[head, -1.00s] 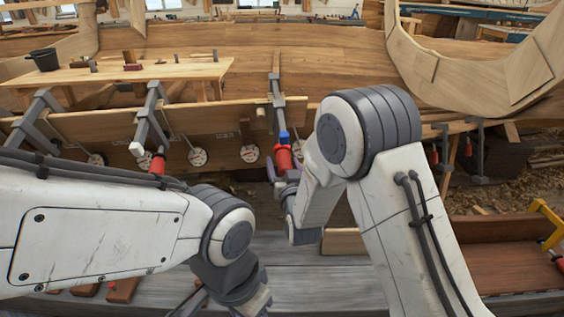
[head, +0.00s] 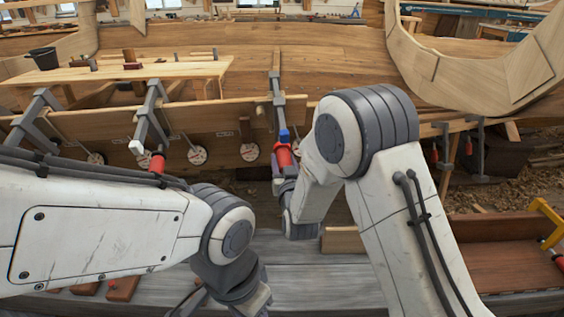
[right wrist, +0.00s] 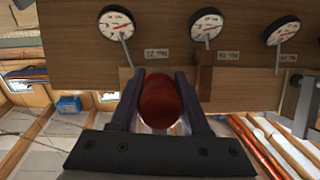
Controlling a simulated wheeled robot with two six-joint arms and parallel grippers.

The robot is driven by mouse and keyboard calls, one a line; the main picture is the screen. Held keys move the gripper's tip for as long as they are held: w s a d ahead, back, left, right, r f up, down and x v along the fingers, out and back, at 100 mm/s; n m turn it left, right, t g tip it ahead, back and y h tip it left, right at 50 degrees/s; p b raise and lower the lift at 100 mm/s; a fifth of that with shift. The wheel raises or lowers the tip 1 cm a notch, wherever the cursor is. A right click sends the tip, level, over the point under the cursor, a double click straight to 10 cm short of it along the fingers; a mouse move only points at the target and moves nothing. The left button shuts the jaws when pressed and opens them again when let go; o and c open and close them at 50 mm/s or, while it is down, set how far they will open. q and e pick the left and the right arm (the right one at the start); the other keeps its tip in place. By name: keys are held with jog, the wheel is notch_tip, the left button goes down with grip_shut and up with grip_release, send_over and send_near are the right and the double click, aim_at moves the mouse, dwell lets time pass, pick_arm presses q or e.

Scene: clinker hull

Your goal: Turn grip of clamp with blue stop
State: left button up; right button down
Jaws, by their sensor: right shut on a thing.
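The clamp with the blue stop (head: 284,135) hangs on the plank edge in the middle of the head view, its grey bar (head: 276,88) above. Its red grip (head: 284,156) points toward me below the stop. My right gripper (head: 283,172) is at this grip. In the right wrist view my right gripper (right wrist: 160,100) has a finger on each side of the red grip (right wrist: 160,98) and is shut on it. My left gripper (head: 255,300) is low at the bottom edge of the head view, partly cut off; its fingers are not clear.
A clamp with a white stop (head: 136,147) and red grip (head: 157,164) stands to the left, and another grey clamp (head: 35,115) farther left. Several round dials (head: 249,152) hang along the plank. A grey bench top (head: 330,280) lies below my arms.

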jog(key=shift+d+n+h+b, duration=0.25)
jog(key=shift+n+h+b, duration=0.05)
jog(key=shift+n+h, duration=1)
jog(key=shift+r, duration=0.1)
jog(key=shift+c, duration=1.8)
grip_release()
jog(key=s, duration=1)
jog(key=shift+s, duration=0.25)
